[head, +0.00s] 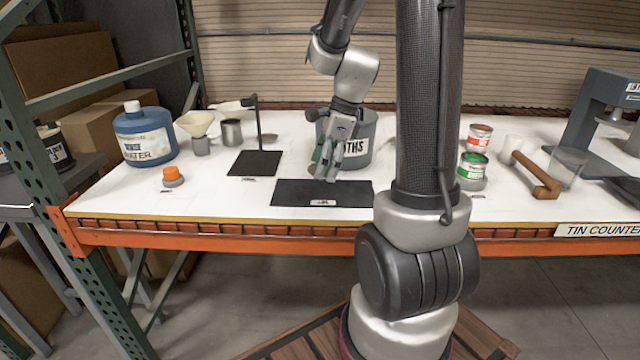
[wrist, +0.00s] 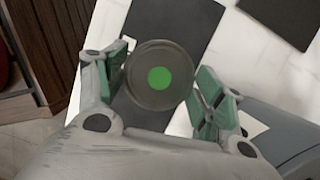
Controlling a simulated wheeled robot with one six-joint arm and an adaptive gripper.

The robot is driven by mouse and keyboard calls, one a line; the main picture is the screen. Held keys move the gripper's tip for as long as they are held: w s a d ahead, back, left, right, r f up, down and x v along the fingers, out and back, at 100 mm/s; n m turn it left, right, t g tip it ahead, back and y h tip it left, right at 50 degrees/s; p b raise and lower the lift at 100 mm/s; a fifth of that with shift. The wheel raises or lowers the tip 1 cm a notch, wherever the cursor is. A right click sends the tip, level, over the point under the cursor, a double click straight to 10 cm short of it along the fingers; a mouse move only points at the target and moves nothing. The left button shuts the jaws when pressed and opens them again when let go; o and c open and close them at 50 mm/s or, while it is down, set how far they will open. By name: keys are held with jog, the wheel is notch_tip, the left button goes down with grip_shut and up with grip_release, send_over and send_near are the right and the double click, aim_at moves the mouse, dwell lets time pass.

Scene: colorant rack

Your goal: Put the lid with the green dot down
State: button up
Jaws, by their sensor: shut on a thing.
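The round dark grey lid with a green dot (wrist: 158,78) is between the green-padded fingers of my gripper (wrist: 160,85) in the wrist view, dot facing the camera. My gripper (head: 326,172) is shut on it and points down over the back part of a black mat (head: 350,193) in the head view. The lid is hard to make out there behind the fingers. The same mat shows under the lid in the wrist view (wrist: 170,22). I cannot tell whether the lid touches the mat.
A grey cloths bin (head: 361,150) stands close behind my gripper. A second black mat with a stand (head: 254,163) lies to the left, near an orange-capped pot (head: 172,177). Red (head: 479,138) and green (head: 472,168) labelled tins and a wooden mallet (head: 538,176) are to the right.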

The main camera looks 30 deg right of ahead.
aim_at(325, 191)
jog(key=shift+d+f, duration=0.1)
jog(key=shift+f, duration=2.3)
jog(key=shift+f, duration=0.15)
jog(key=o, duration=0.7)
